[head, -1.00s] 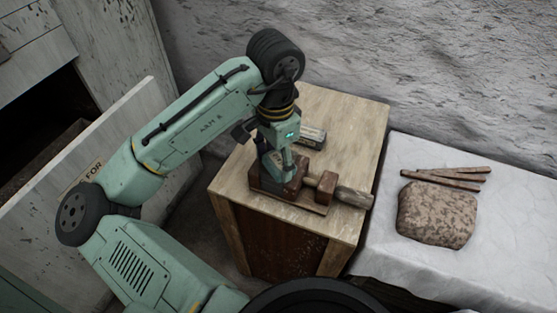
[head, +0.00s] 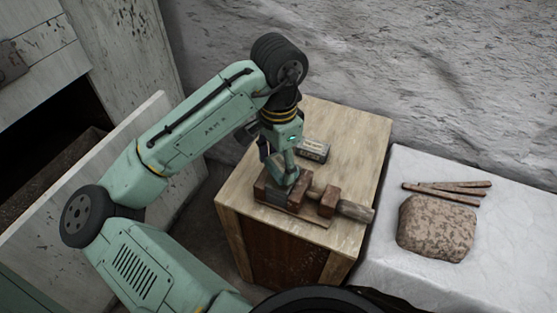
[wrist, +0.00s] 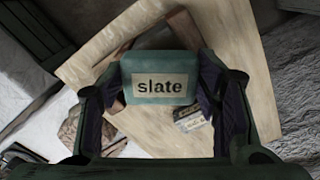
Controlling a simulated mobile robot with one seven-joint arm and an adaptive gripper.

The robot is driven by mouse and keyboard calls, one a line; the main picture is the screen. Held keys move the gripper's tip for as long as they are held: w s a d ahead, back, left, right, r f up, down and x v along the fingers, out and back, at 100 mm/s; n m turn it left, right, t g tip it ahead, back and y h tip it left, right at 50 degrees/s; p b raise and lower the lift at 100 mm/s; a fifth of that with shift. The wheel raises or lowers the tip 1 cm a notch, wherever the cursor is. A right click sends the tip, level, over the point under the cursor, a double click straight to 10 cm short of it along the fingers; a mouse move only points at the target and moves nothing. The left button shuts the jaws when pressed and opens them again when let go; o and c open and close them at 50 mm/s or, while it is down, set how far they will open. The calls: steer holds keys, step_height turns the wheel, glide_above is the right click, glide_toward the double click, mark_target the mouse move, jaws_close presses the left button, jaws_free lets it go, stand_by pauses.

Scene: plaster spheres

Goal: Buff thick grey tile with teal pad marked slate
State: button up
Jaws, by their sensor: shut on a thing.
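A teal pad (wrist: 160,66) with a cream label reading "slate" sits between the two fingers of my gripper (wrist: 161,92) in the wrist view. The fingers are shut on its sides. In the head view my gripper (head: 281,170) points down over a brown wooden vise (head: 328,200) on the table. A grey face (head: 275,197) shows at the vise's left end, just below the gripper; it may be the thick tile, partly hidden. I cannot tell whether the pad touches it.
A small labelled box (head: 314,150) lies on the wooden table (head: 350,135) behind the vise. The vise's handle (head: 354,211) reaches the table's right edge. A speckled stone (head: 437,228) and several brown sticks (head: 447,190) lie on a pale surface to the right.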

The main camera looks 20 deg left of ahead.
step_height(320, 180, up, 2)
steer(key=shift+r+p, duration=0.25)
steer(key=shift+p, duration=0.75)
steer(key=shift+r, duration=0.75)
steer(key=shift+f, duration=0.15)
